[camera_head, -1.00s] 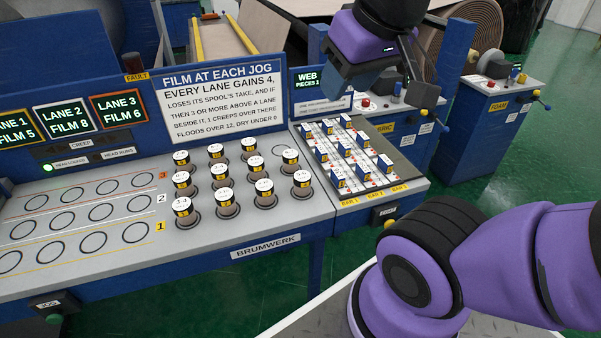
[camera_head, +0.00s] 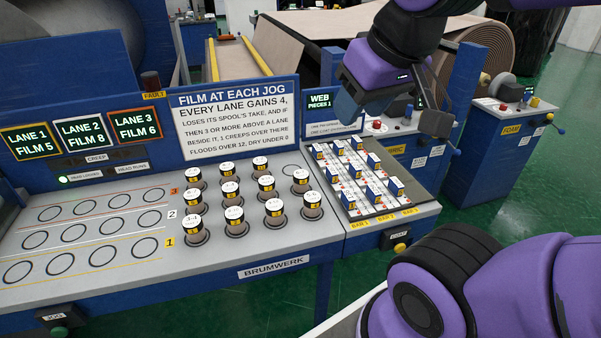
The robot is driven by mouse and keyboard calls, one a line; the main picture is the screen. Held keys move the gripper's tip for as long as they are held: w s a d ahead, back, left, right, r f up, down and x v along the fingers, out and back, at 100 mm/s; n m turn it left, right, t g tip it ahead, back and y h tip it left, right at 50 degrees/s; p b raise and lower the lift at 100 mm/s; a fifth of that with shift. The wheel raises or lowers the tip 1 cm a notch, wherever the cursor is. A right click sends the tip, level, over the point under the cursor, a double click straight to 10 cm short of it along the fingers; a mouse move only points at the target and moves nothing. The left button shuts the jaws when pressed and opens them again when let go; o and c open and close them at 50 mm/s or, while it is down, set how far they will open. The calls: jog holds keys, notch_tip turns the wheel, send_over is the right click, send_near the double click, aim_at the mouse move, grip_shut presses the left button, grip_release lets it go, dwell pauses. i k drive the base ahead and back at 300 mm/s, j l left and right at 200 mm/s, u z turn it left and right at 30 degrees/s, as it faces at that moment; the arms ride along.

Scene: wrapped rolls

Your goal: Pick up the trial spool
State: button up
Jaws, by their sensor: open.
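Several short spools with white tops and yellow-and-black labels stand in rows on the grey deck (camera_head: 110,262) of the blue console. Among them are a front-left spool (camera_head: 195,224), a front-right spool (camera_head: 312,204) and a back-right spool (camera_head: 300,180). The labels are too small for me to tell which one is the trial spool. My gripper (camera_head: 395,115) is open and empty. It hangs in the air up and right of the spools, in front of the small rack, touching nothing I can see.
A rack (camera_head: 322,166) of small blue-and-white pieces sits right of the spools. Empty rings (camera_head: 102,255) fill the deck's left side. An upright sign (camera_head: 235,118) and lane displays (camera_head: 83,132) stand behind. Another blue console (camera_head: 493,150) is at right, with green floor around it.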

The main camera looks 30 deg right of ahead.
aim_at(193, 177)
jog(key=i+j+z, duration=0.2)
jog(key=i+j, duration=0.15)
jog(key=j, duration=0.3)
jog(key=i+j+z, duration=0.1)
jog(key=j, duration=0.2)
jog(key=i+j+z, duration=0.1)
jog(key=j, duration=0.25)
jog(key=i+j+z, duration=0.1)
jog(key=j, duration=0.25)
jog(key=i, duration=0.1)
